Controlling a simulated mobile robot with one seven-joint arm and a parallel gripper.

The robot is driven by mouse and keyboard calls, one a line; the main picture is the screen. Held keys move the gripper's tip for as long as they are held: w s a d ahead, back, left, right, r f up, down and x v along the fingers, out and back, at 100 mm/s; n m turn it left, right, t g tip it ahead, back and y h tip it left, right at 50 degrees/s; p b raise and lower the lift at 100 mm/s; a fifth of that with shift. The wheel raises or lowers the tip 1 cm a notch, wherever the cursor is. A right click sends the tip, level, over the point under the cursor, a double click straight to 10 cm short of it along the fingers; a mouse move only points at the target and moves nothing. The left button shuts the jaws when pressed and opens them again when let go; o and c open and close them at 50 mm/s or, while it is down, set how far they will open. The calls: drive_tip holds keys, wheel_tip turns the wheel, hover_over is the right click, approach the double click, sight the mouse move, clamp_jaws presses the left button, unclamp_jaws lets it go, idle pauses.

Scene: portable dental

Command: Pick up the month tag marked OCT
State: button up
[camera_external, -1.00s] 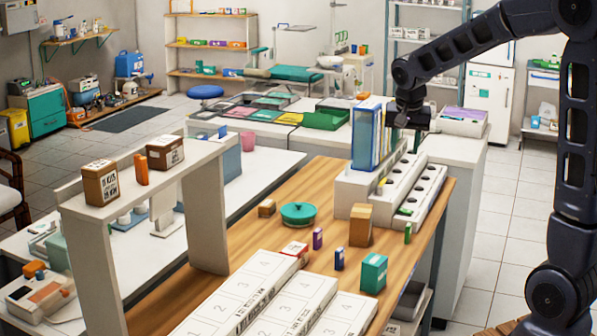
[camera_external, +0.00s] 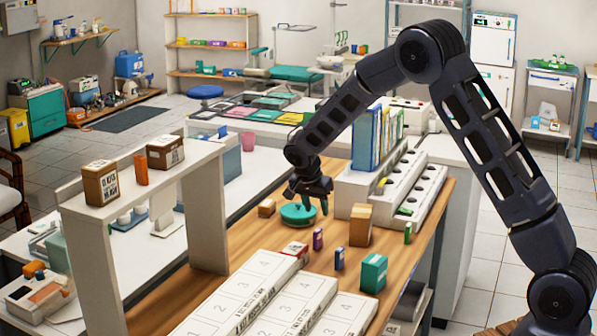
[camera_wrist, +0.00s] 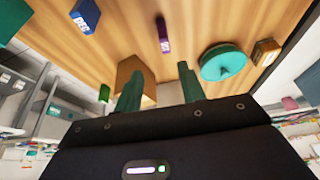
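Several small coloured tags stand on the wooden counter; their lettering is too small for me to read, so I cannot tell which is OCT. A purple tag (camera_external: 318,238) and a blue tag (camera_external: 339,258) stand in front of the round teal container (camera_external: 298,214). A green tag (camera_external: 407,232) stands farther right. In the wrist view the purple tag (camera_wrist: 163,35) is at top centre, the blue one (camera_wrist: 85,14) at upper left and the green one (camera_wrist: 104,93) lower left. My gripper (camera_external: 316,205) is open and empty above the counter, near the teal container; its fingers (camera_wrist: 158,80) are apart.
A cardboard box (camera_external: 360,225) and a teal box (camera_external: 373,272) stand on the right. A small wooden block (camera_external: 267,208) is left of the container. White numbered trays (camera_external: 275,300) fill the front; a white holder with binders (camera_external: 345,190) stands behind.

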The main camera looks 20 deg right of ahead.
sight(317, 230)
drive_tip(key=shift+w+a+x, duration=0.1)
drive_tip(key=shift+a+x, duration=0.1)
drive_tip(key=shift+x, duration=1.85)
drive_tip(key=shift+w+a+x, duration=0.1)
drive_tip(key=shift+a+x, duration=0.1)
drive_tip(key=shift+x, duration=1.9)
drive_tip(key=shift+w+a+x, duration=0.1)
drive_tip(key=shift+a+x, duration=0.1)
drive_tip(key=shift+x, duration=1.85)
drive_tip(key=shift+s+f, duration=0.1)
clamp_jaws()
